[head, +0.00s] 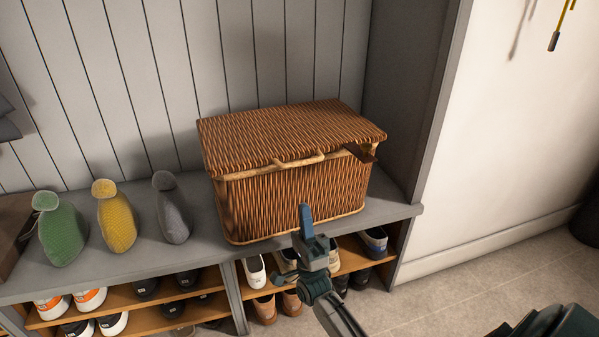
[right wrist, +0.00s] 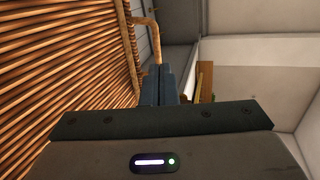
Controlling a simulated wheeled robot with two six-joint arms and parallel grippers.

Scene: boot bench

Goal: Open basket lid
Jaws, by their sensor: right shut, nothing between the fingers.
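The wicker basket (head: 290,200) stands on the grey bench. Its woven lid (head: 280,133) lies over the top, with a pale handle (head: 300,159) at its front edge. My right gripper (head: 306,213) is shut and empty in front of the basket, below the handle. In the right wrist view the shut fingers (right wrist: 160,86) point toward the handle (right wrist: 148,24), with the wicker front (right wrist: 70,60) on the left. No contact is clear. My left gripper is not in view.
Shoes fill the shelves (head: 150,310) below. A grey side panel (head: 405,100) rises right of the basket. The floor (head: 480,280) at right is open.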

